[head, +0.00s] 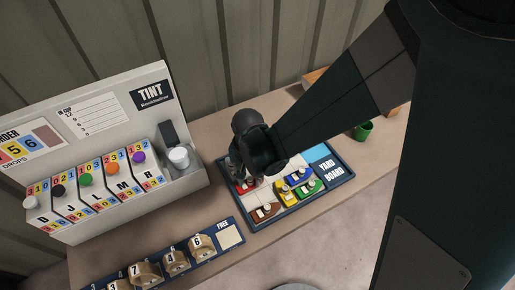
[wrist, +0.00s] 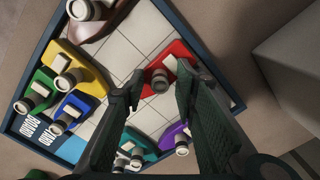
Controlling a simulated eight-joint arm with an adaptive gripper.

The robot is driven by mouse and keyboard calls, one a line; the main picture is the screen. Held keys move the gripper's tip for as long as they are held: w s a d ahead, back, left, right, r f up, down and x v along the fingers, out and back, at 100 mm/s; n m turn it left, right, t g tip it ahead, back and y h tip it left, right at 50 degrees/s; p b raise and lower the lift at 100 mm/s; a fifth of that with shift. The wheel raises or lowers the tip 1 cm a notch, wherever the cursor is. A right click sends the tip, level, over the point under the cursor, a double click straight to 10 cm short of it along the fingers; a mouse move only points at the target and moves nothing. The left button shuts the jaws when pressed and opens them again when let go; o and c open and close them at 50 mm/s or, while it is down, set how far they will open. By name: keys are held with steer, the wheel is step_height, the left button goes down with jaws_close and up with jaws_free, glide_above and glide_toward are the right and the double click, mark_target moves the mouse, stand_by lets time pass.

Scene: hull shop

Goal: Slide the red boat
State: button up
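The red boat (wrist: 181,53) lies on the yard board (wrist: 113,38), with its pale cabin and round grey funnel facing up in the wrist view. My gripper (wrist: 160,80) is open above it, with one finger on each side of the funnel. I cannot tell whether either finger touches the boat. In the head view my gripper (head: 249,176) is low over the left part of the board, and only a bit of the red boat (head: 241,188) shows beside it.
Yellow (wrist: 88,76), green (wrist: 42,78), blue (wrist: 84,102), brown (wrist: 98,30), teal (wrist: 132,137) and purple (wrist: 172,132) boats share the board. Bare squares lie between the yellow and red boats.

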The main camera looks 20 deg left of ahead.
steer(key=shift+c, duration=0.4)
jaws_close()
steer(key=shift+w+d, duration=0.1)
steer(key=w+d+b, duration=0.4)
steer(key=w+d, duration=1.8)
steer(key=shift+w, duration=0.1)
steer(key=shift+o, duration=0.4)
jaws_free()
steer(key=shift+d, duration=0.15)
